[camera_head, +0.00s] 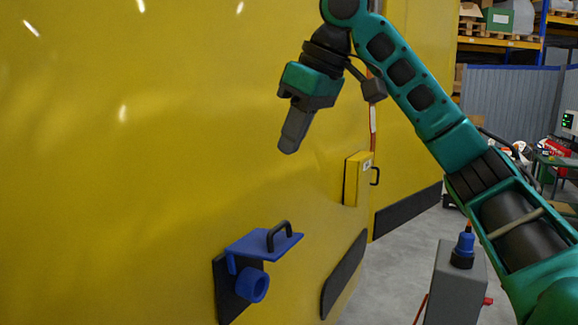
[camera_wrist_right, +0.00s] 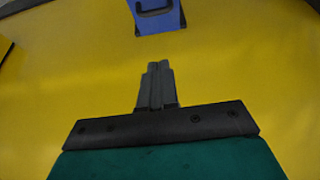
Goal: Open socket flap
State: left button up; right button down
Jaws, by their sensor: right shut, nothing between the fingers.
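The socket flap (camera_head: 250,245) is a blue plate with a black handle (camera_head: 278,234), on a dark backing plate on the yellow wall. It stands out from the wall, raised above the round blue socket (camera_head: 252,286), whose front is exposed. My right gripper (camera_head: 289,148) is shut and empty, above the flap and clear of it. In the right wrist view my shut fingers (camera_wrist_right: 158,66) point toward the blue flap (camera_wrist_right: 160,22), with a gap of yellow surface between them. My left gripper is out of view.
A small yellow box (camera_head: 353,180) with a black handle juts from the wall right of the socket. A grey post (camera_head: 455,285) with a blue plug (camera_head: 464,246) on top stands at lower right, near my right arm. Grey floor (camera_head: 395,265) lies between wall and post.

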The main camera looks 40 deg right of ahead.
send_over(281, 226)
jog(key=w, duration=0.1)
notch_tip(281, 226, down, 8)
jog(key=f, duration=0.1)
jog(key=shift+s+a+f, duration=0.1)
jog(key=shift+s+f, duration=0.15)
jog(key=shift+f, duration=0.6)
jog(key=shift+s+f, duration=0.25)
jog(key=shift+f, duration=0.6)
jog(key=f+t+b, duration=0.1)
jog(key=b, duration=0.1)
jog(key=s+t+b, duration=0.1)
jog(key=b, duration=0.1)
jog(key=shift+s+d+f+y, duration=0.15)
jog(key=shift+d+f+y, duration=0.2)
jog(key=shift+y, duration=0.05)
jog(key=shift+s+r+p, duration=0.2)
jog(key=shift+s+p, duration=0.05)
jog(key=shift+p, duration=0.05)
jog(key=shift+s+f, duration=0.15)
jog(key=shift+s, duration=0.05)
jog(key=shift+p, duration=0.3)
